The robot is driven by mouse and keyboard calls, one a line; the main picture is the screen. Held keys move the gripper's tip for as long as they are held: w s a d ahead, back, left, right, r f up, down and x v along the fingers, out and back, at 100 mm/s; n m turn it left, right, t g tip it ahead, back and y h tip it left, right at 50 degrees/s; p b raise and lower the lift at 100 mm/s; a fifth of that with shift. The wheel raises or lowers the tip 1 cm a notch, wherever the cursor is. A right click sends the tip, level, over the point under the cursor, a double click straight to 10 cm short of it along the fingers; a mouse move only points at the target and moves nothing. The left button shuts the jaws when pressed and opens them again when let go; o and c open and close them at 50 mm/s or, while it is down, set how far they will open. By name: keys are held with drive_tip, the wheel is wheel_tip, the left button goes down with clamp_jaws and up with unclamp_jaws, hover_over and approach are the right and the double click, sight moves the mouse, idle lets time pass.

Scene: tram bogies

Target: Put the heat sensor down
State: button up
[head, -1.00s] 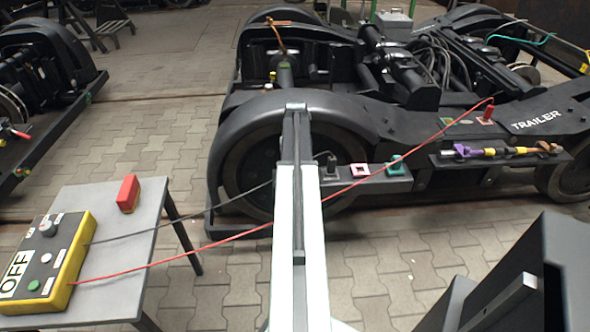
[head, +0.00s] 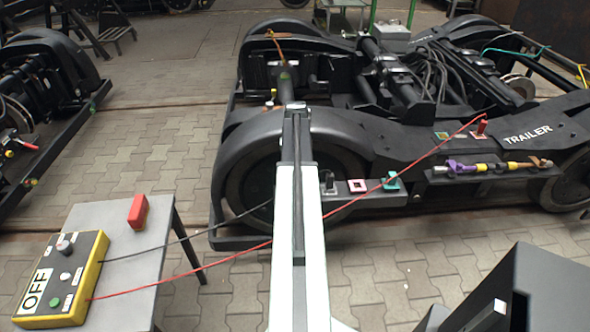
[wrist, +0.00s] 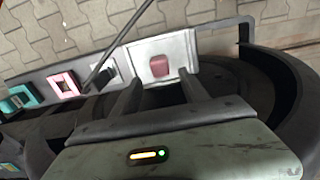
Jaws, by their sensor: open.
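In the wrist view my gripper (wrist: 160,82) is open, its two dark fingers apart. A dark red block (wrist: 160,66) sits on a light plate (wrist: 183,48) just beyond the fingertips, between their lines. It looks like the heat sensor, but I cannot be sure. Whether the fingers touch it cannot be told. In the head view my arm points at the near wheel of the trailer bogie (head: 430,147) and hides the gripper and this red block.
The bogie's side shelf carries a black plug (head: 328,184), a pink socket (head: 357,186) and a teal socket (head: 391,182). A red cable (head: 370,191) and a dark cable cross behind my arm. A grey table (head: 130,285) at left holds a yellow control box (head: 93,270) and red block (head: 138,211).

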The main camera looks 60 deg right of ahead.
wheel_tip(320, 180, up, 4)
drive_tip(key=shift+r+p, duration=0.1)
drive_tip(key=shift+p, duration=1.05)
drive_tip(key=w+a+n, duration=0.2)
drive_tip(key=w+a, duration=0.5)
drive_tip(key=a, duration=0.5)
drive_tip(key=w+a+n, duration=0.3)
drive_tip(key=w+a, duration=0.5)
drive_tip(key=a, duration=0.5)
drive_tip(key=a+n, duration=0.2)
drive_tip(key=a, duration=0.9)
drive_tip(key=a+n, duration=0.2)
drive_tip(key=a, duration=1)
drive_tip(key=a+n, duration=0.2)
drive_tip(key=a, duration=0.9)
drive_tip(key=shift+w+a, duration=0.2)
drive_tip(key=shift+a, duration=0.2)
drive_tip(key=shift+d, duration=0.1)
